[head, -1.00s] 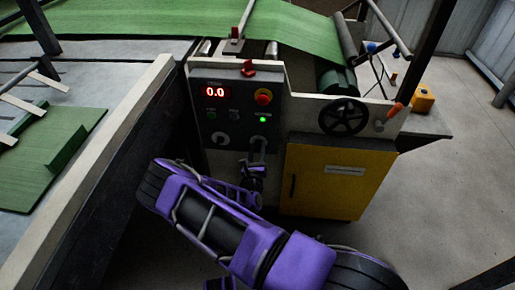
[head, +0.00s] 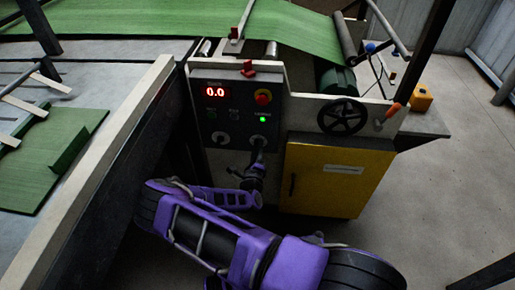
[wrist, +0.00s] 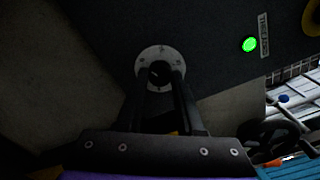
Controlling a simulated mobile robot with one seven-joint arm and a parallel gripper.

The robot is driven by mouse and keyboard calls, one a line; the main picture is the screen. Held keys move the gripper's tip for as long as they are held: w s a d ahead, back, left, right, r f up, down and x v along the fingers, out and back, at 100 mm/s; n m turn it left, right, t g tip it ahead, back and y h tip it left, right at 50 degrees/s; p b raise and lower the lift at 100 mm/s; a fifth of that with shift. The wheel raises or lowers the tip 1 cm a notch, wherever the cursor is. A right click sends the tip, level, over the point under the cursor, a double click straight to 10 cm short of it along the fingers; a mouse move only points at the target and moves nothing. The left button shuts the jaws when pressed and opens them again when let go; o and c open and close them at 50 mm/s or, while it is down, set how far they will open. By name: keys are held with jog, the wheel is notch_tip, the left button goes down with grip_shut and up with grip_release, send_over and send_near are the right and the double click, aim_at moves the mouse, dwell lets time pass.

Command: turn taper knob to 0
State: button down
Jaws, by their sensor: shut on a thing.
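The dark control panel (head: 236,118) carries two round knobs with pale dial plates low on its face. The left knob (head: 221,139) is clear of my arm. My gripper (head: 258,150) is at the right knob (head: 258,140). In the wrist view, my gripper (wrist: 160,82) has its two fingers shut on the dark centre of that knob (wrist: 158,54), which sits in a pale, marked dial plate. The fingers partly hide the knob, and its pointer setting cannot be read. The knob labels are too small to read.
The red display (head: 215,92) reads 0.0. A red stop button (head: 263,97) and a lit green lamp (head: 263,119) are above the right knob. A yellow cabinet (head: 335,182) and black handwheel (head: 343,115) stand to the right. A pale rail (head: 95,165) runs on the left.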

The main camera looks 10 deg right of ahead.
jog(key=shift+n, duration=0.3)
jog(key=c, duration=0.5)
grip_release()
jog(key=shift+c, duration=0.2)
jog(key=p+v, duration=0.1)
jog(key=v, duration=1.6)
jog(key=shift+s+p, duration=0.2)
jog(key=shift+p, duration=0.1)
